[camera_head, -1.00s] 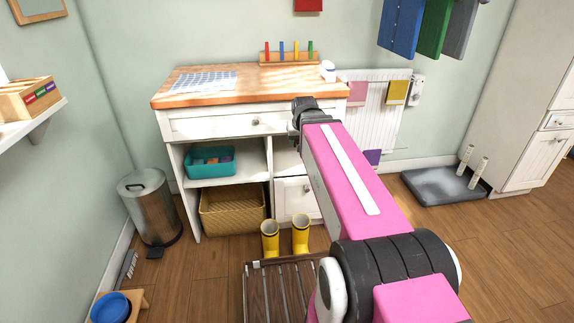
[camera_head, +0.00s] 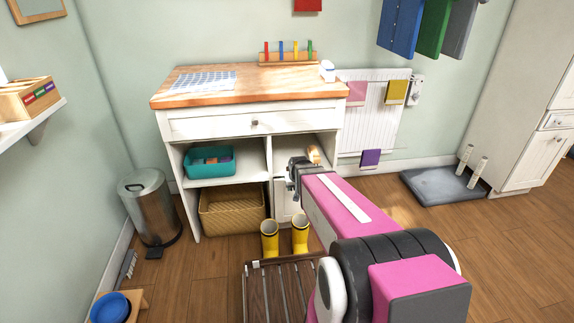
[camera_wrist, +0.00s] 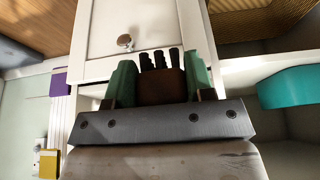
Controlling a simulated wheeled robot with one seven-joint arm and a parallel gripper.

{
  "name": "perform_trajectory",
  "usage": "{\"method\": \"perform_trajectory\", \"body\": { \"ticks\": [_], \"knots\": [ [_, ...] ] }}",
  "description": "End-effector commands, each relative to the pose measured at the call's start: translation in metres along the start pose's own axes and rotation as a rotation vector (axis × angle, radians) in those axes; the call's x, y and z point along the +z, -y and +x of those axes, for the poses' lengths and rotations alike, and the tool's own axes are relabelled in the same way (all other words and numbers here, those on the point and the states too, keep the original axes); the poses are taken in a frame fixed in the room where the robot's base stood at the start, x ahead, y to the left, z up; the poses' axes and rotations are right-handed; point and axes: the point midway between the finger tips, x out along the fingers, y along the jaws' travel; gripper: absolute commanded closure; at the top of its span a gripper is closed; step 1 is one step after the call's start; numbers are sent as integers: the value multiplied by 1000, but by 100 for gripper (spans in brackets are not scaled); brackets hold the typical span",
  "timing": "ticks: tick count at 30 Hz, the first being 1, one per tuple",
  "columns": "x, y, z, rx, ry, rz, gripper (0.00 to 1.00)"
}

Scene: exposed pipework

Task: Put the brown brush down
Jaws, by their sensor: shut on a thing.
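My gripper (camera_wrist: 158,82) is shut on the brown brush (camera_wrist: 162,88). In the wrist view, the brush's brown block sits between the two green fingers, with dark bristles showing beyond them. In the head view, my gripper (camera_head: 295,172) is low in front of the white cabinet (camera_head: 210,125), near its right compartment. The brush cannot be made out clearly there, as my arm covers much of that area.
A tan item (camera_head: 313,154) stands in the right compartment. The left shelf holds a teal bin (camera_head: 209,163), with a wicker basket (camera_head: 232,213) below. Yellow boots (camera_head: 270,240) stand by a slatted rack (camera_head: 285,285). The wooden top (camera_head: 250,85) has clear room in front.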

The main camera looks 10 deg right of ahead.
Motion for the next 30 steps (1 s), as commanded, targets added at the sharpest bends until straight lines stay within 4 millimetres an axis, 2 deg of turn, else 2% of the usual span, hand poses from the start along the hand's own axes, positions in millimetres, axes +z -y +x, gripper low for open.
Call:
{"method": "perform_trajectory", "body": {
  "ticks": [5,18,21,30],
  "knots": [
    [-16,0,10,0,-2,0,70],
    [-107,0,48,0,-2,0,70],
    [-123,0,55,0,-1,0,70],
    [-147,0,64,0,-1,0,70]
  ]
}}
